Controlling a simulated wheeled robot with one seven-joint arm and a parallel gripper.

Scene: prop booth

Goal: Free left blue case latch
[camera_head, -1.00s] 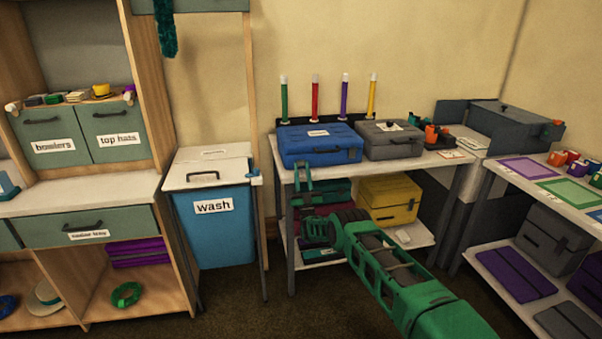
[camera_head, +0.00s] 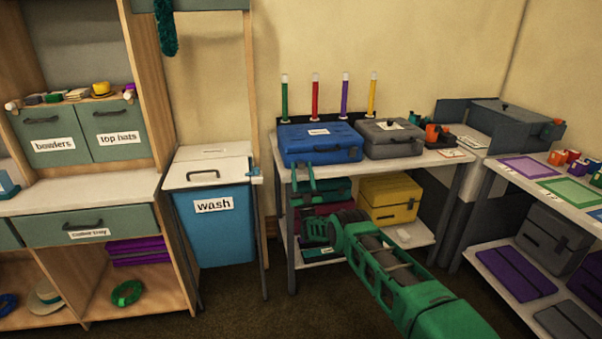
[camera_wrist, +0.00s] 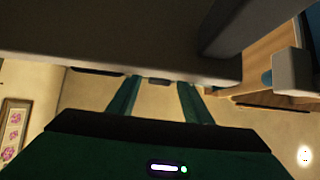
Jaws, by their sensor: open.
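The blue case (camera_head: 318,136) lies closed on the white-topped table (camera_head: 440,158), with a white label on its lid and a dark handle on its front. I cannot clearly make out its left latch. My green gripper (camera_head: 304,172) is open and empty in front of the table, its fingers pointing up just below the case's left front. In the wrist view my two gripper fingers (camera_wrist: 158,82) stand apart with nothing between them. A broad grey slab crosses above their tips there, with small dark pieces along its edge. I cannot tell whether they touch it.
A grey case (camera_head: 393,146) stands right of the blue one. Several coloured sticks stand in a dark rack (camera_head: 330,121) behind. A yellow box (camera_head: 390,198) sits on the lower shelf near my arm. The blue wash bin (camera_head: 214,235) is to the left, with open floor before it.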

